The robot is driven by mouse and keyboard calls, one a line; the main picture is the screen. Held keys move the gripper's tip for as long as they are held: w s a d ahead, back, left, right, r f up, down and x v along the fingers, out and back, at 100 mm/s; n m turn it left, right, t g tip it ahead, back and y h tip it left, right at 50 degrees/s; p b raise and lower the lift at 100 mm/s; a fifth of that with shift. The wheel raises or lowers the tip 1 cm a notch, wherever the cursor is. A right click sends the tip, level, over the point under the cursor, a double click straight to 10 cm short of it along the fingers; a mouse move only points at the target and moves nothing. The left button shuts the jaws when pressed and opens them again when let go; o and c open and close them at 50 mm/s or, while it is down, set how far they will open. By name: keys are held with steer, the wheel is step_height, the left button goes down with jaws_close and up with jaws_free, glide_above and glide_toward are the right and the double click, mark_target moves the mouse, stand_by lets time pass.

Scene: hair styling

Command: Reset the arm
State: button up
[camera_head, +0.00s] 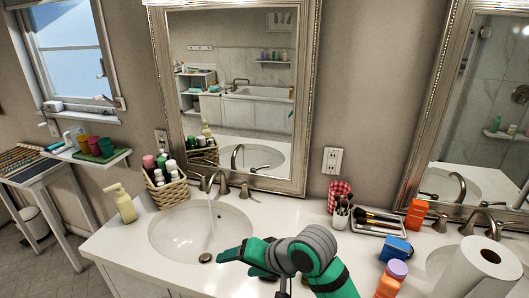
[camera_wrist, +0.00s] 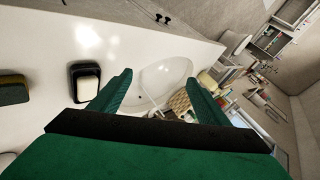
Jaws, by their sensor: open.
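My green and grey arm (camera_head: 305,258) reaches in from the bottom of the head view, over the white counter. My gripper (camera_head: 228,255) is at its left end, in front of the left sink (camera_head: 180,243) and near its right rim. In the wrist view my gripper (camera_wrist: 162,84) shows two green fingers spread apart, with nothing between them. The left sink also shows beyond the fingers in the wrist view (camera_wrist: 165,75).
A wicker basket of bottles (camera_head: 166,190) and a soap pump (camera_head: 120,204) stand left of the faucet (camera_head: 222,184), where a thin stream seems to run. Right are brushes (camera_head: 378,220), boxes and a paper roll (camera_head: 485,268). A black soap dish (camera_wrist: 74,92) lies nearby.

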steer(key=w+a+r+m+t+y, duration=0.1)
steer(key=w+a+m+t+y, duration=0.25)
steer(key=a+t, duration=0.45)
steer(key=s+d+f+m+t+h, duration=0.25)
steer(key=s+f+h, duration=0.25)
steer(key=s+f, duration=0.35)
steer(key=s+d+f+m+t+h, duration=0.1)
steer(key=s+d+f+m+h, duration=0.2)
steer(key=s+f, duration=0.55)
steer(key=s+d+n+h, duration=0.1)
steer(key=s+d+n, duration=0.2)
steer(key=s, duration=0.4)
steer(key=s+d+f+n+g+h, duration=0.1)
steer(key=s+d+n, duration=0.1)
steer(key=s, duration=0.6)
steer(key=s+d+n+h, duration=0.1)
steer(key=s+d+n, duration=0.2)
steer(key=s+n, duration=0.2)
steer(key=s, duration=0.3)
steer(key=shift+d+f, duration=0.3)
steer(key=shift+f, duration=0.05)
